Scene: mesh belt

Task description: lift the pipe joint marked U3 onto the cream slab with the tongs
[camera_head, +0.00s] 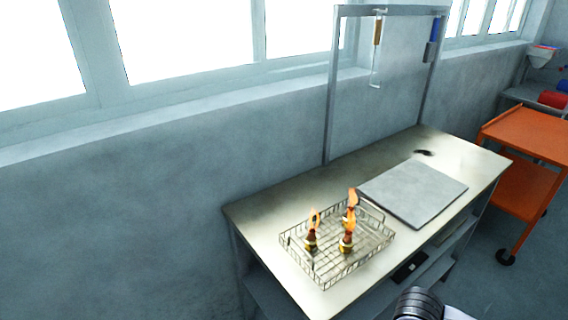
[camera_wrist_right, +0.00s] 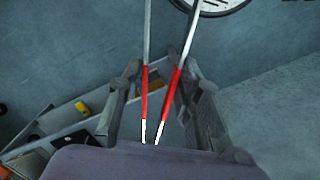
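A flat slab (camera_head: 412,195), pale grey here, lies right of the basket and is bare. In the right wrist view, tongs with red grips (camera_wrist_right: 145,90) lie between the fingers of my right gripper (camera_wrist_right: 160,75), which appears closed on them. The tongs' far ends are out of frame. My left gripper is not in view.
A metal frame (camera_head: 331,100) rises behind the table (camera_head: 262,212), with a brown-handled tool (camera_head: 377,32) and a blue item (camera_head: 433,45) hanging from it. An orange cart (camera_head: 525,135) stands to the right.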

